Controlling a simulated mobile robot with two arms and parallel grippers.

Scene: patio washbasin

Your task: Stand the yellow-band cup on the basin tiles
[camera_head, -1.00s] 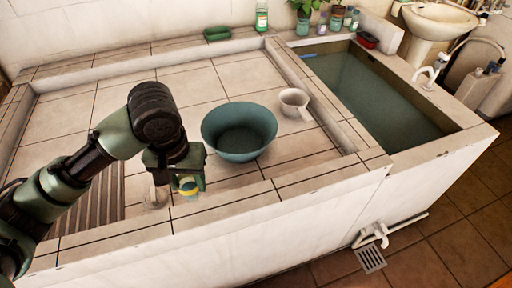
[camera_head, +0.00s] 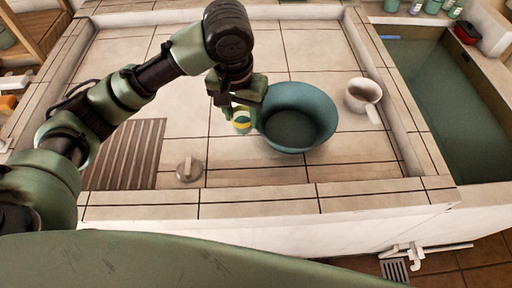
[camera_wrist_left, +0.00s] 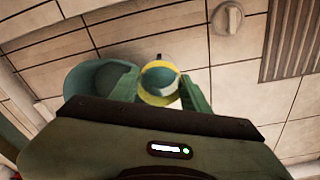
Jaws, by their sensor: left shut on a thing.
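The yellow-band cup (camera_head: 241,127) is small, with a yellow band and a green part. My left gripper (camera_head: 241,116) is shut on it, just left of the teal bowl (camera_head: 297,118). In the left wrist view the cup (camera_wrist_left: 160,84) sits between the two green fingers (camera_wrist_left: 160,93), its round end towards the camera. The pale basin tiles (camera_head: 290,50) lie under and around it. I cannot tell whether the cup touches them. The gripper hides part of the cup. My right gripper is not in view.
A white dipper (camera_head: 363,92) stands right of the bowl. A round knob-like piece (camera_head: 189,170) and a slatted drain board (camera_head: 124,153) are at the front left. A water-filled trough (camera_head: 440,95) is at the right. Tiles behind the bowl are bare.

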